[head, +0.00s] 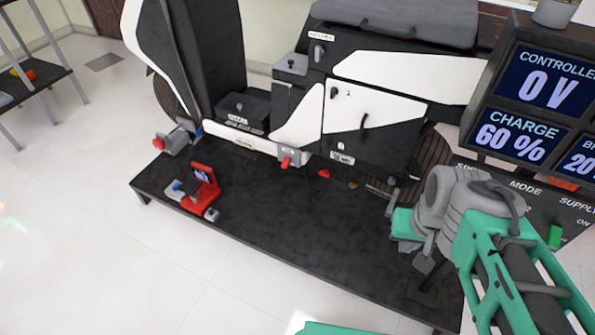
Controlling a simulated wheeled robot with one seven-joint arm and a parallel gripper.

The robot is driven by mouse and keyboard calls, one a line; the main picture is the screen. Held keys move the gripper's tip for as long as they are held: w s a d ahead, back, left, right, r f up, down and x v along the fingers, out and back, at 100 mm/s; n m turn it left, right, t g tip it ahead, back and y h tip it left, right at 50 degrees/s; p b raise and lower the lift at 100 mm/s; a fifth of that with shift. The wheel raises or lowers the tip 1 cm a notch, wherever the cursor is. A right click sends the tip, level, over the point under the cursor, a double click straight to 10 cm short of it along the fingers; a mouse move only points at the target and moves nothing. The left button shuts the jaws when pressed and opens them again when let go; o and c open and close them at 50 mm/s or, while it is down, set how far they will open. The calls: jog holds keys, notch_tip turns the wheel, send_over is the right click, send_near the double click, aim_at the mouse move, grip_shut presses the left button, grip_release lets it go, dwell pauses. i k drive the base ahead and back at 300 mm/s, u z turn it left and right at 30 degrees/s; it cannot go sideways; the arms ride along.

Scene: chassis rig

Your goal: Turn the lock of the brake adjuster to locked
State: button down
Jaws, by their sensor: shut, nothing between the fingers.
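I cannot tell for sure which fitting is the brake adjuster, since the labels are too small to read. One candidate is a small grey unit with a red knob (175,139) at the left end of the rig, by the wheel. Another is a grey block with a red tip (288,158) low on the middle of the chassis. The lock's position cannot be made out on either. My gripper (425,264) is at the right, over the platform's right part, well apart from both. It is small and partly hidden by my wrist; it is shut and empty.
The chassis stands on a black platform (270,210). A red device with a small screen (204,187) sits at its left front edge. A display panel (535,100) reads 0 V and 60 % at the right. The platform's front middle is clear. A side table (35,80) is far left.

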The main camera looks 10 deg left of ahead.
aim_at(325, 173)
jog(key=u, duration=0.25)
jog(key=i, duration=0.2)
jog(key=z, duration=0.3)
jog(key=k, duration=1.2)
jog(key=u, duration=0.55)
jog(key=i, duration=0.9)
jog(key=u, duration=0.75)
jog(key=i, duration=0.5)
